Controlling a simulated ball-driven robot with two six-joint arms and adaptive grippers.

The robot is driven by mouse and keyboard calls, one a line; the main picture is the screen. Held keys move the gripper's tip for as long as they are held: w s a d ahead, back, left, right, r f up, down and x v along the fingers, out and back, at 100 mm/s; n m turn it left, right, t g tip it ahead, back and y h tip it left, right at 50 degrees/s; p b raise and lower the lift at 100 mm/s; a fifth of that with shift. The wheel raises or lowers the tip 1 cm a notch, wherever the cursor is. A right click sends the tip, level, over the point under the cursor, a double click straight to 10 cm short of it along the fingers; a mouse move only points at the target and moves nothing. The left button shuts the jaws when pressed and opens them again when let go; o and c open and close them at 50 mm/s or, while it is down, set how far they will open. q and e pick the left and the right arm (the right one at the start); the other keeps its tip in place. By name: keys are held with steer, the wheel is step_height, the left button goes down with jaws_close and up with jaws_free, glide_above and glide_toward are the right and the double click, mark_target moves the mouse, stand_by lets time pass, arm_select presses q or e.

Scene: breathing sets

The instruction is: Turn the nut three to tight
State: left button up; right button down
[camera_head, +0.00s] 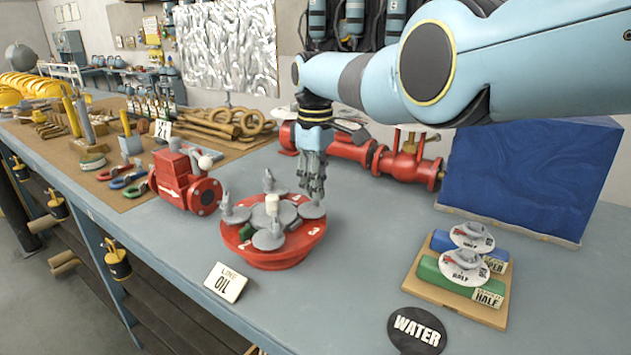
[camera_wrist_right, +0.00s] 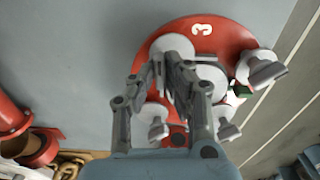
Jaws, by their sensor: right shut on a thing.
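A red round flange (camera_head: 275,262) with painted numbers sits on the bench. Several grey wing nuts stand around a grey middle disc on it. My right gripper (camera_head: 313,192) comes down from above onto nut three (camera_head: 312,211), at the flange's right side. In the right wrist view the gripper (camera_wrist_right: 170,72) is shut at the nut (camera_wrist_right: 170,44) beside the white number 3; the fingers hide most of its wing. Other wing nuts (camera_wrist_right: 262,68) stand apart from the fingers. My left gripper is in neither view.
A red valve (camera_head: 185,182) is to the left, red pipework (camera_head: 362,150) behind.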

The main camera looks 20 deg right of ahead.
steer(key=m, duration=0.4)
steer(key=shift+m, duration=0.3)
steer(key=m, duration=0.4)
steer(key=shift+m, duration=0.3)
steer(key=c, duration=1.4)
jaws_free()
steer(key=shift+o, duration=0.2)
step_height(320, 180, up, 12)
